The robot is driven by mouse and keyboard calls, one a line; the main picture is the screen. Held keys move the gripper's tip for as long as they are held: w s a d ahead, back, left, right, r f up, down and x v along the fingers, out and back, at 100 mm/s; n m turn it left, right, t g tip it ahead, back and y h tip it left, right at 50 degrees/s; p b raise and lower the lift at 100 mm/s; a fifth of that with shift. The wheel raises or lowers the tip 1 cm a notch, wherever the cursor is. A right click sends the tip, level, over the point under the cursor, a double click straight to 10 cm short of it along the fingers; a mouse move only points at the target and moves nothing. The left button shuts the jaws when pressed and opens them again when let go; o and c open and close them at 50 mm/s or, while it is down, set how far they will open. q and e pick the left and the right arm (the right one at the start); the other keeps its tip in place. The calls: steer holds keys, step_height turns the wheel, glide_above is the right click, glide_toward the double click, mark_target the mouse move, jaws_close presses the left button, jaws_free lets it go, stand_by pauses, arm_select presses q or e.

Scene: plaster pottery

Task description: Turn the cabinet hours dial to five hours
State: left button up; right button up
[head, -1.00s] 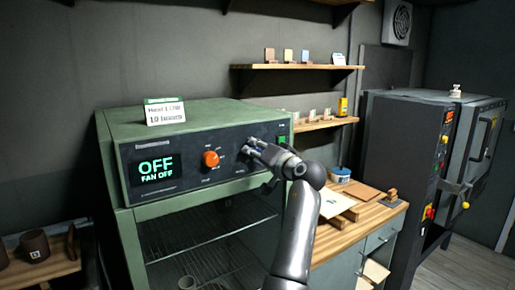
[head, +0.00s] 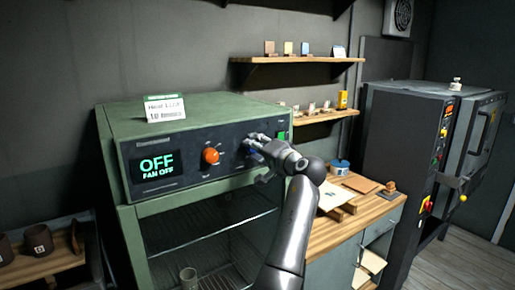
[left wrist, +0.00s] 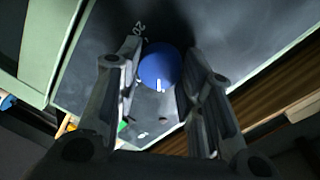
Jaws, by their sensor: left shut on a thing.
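The green drying cabinet (head: 200,111) has a dark front panel with a display (head: 157,168) reading OFF and FAN OFF. An orange knob (head: 211,156) is mid-panel. My left gripper (head: 252,147) is at the panel's right part and covers most of the knob there. In the left wrist view, a round blue dial (left wrist: 158,64) with a white pointer mark sits between the two fingers of my left gripper (left wrist: 160,78), which is shut on it. A "20" is printed beside the dial; the other scale marks are hidden or too dark. My right gripper is not in view.
A white card (head: 165,110) stands on the cabinet top; its text looks like "10 hours". A green switch (head: 282,135) is right of the gripper. A wooden counter (head: 322,239) and a dark kiln (head: 405,150) stand to the right. Mugs (head: 38,240) sit at lower left.

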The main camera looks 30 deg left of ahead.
arm_select(q)
steer(key=shift+r, duration=0.1)
steer(key=o, duration=1)
steer(key=shift+o, duration=0.2)
steer(key=shift+a, duration=0.1)
steer(key=f+v, duration=0.1)
steer(key=v, duration=1.1)
steer(key=shift+r, duration=0.35)
